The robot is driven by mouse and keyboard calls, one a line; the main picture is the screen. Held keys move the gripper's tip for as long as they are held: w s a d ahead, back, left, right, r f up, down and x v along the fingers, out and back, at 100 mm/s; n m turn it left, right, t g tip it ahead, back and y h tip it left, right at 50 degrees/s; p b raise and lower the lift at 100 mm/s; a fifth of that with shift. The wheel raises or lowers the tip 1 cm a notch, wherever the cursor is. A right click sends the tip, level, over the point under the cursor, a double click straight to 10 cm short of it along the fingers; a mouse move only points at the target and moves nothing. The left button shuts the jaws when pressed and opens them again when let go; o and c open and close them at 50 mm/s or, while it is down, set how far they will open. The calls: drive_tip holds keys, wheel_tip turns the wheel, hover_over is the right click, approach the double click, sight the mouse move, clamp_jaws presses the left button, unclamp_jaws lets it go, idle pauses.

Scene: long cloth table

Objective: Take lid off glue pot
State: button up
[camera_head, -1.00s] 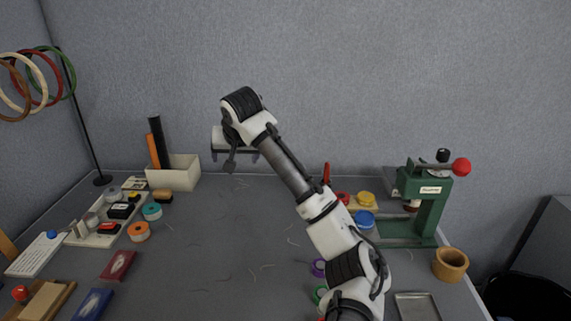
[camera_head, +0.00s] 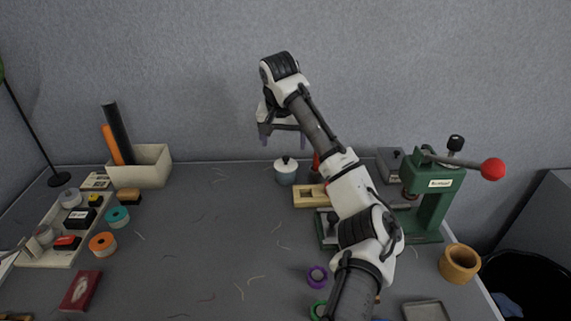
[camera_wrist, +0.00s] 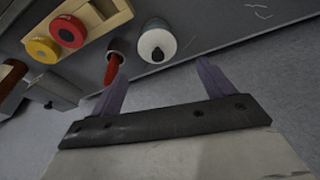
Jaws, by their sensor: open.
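The glue pot (camera_head: 286,177) stands upright at the back of the table, a pale blue-grey pot under a white lid (camera_head: 286,163) with a dark knob. In the wrist view the lid (camera_wrist: 157,42) shows at top centre, beyond my fingertips, with its dark knob facing the camera. My gripper (camera_head: 283,140) is open and empty, above and behind the pot in the head view, apart from it. In the wrist view the fingers of my gripper (camera_wrist: 160,80) are spread wide with nothing between them.
A red-tipped thing (camera_wrist: 113,65) stands close beside the pot. A wooden block holder (camera_head: 310,196) lies just in front, with red and yellow round pieces in the wrist view. The green press (camera_head: 432,195) stands at right. The table's middle left is mostly clear.

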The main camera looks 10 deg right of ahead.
sight(285, 158)
drive_tip(key=shift+p+x, duration=0.7)
drive_tip(key=shift+x, duration=2.8)
drive_tip(key=shift+s+d, duration=0.1)
drive_tip(key=shift+s, duration=0.1)
drive_tip(key=shift+c, duration=0.4)
drive_tip(key=c, duration=1)
